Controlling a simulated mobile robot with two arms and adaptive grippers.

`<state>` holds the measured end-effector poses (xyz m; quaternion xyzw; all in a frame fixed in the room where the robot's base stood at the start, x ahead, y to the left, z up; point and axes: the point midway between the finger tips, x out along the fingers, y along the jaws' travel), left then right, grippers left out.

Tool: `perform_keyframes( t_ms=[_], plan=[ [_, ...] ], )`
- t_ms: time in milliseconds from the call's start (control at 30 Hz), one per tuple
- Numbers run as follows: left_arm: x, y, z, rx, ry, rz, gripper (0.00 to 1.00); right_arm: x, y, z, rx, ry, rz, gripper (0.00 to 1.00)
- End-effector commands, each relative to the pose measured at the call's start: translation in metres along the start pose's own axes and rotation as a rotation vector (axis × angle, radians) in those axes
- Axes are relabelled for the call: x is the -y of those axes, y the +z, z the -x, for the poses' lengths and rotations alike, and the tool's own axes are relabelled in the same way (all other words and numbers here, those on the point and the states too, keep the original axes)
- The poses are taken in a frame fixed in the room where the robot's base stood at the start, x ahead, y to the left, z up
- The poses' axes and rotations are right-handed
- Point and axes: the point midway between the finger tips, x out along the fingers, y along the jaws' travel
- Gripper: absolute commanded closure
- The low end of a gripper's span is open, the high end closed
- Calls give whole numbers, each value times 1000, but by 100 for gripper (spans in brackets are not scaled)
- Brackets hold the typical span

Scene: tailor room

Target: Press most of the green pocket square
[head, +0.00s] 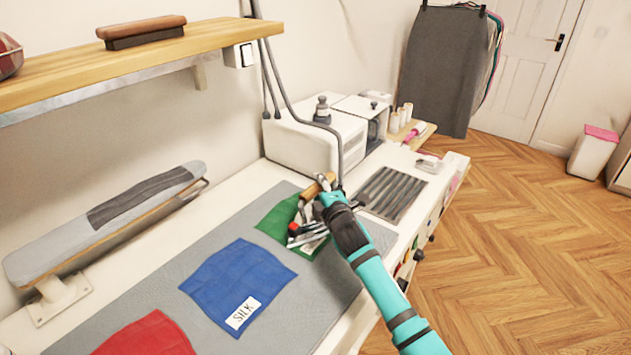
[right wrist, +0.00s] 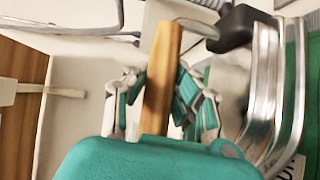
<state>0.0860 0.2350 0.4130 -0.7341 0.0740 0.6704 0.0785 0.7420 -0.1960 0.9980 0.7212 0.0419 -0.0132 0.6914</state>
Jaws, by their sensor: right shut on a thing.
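The green pocket square (head: 275,222) lies on the grey pressing mat (head: 205,265), near its far right end. An iron with a wooden handle (head: 317,187) and a metal body stands over its right part. My right gripper (head: 325,198) is shut on the handle; the fingers close around it in the right wrist view (right wrist: 159,85). Green cloth (right wrist: 307,75) shows beside the iron's metal body (right wrist: 262,90) there. The gripper and iron hide part of the square. I cannot tell whether the soleplate touches the cloth. My left gripper is not in view.
A blue square (head: 238,283) labelled SILK and a red square (head: 147,337) lie nearer on the mat. A white steam station (head: 300,140) stands behind, with hoses hanging. A dark slatted rest (head: 392,194) is to the right. A sleeve board (head: 110,220) stands left.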

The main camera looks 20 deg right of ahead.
Motion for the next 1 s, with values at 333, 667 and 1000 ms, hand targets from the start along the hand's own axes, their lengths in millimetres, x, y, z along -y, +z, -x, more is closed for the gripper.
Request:
perform_keyframes(
  t_ms=[333, 667, 1000],
  plan=[
    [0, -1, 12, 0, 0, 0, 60, -3, 9, 12, 1, 4, 5, 100],
    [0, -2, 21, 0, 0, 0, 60, -2, 17, 22, 1, 3, 5, 100],
    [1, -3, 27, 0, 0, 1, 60, 0, 23, 31, 1, 2, 4, 100]
  ],
)
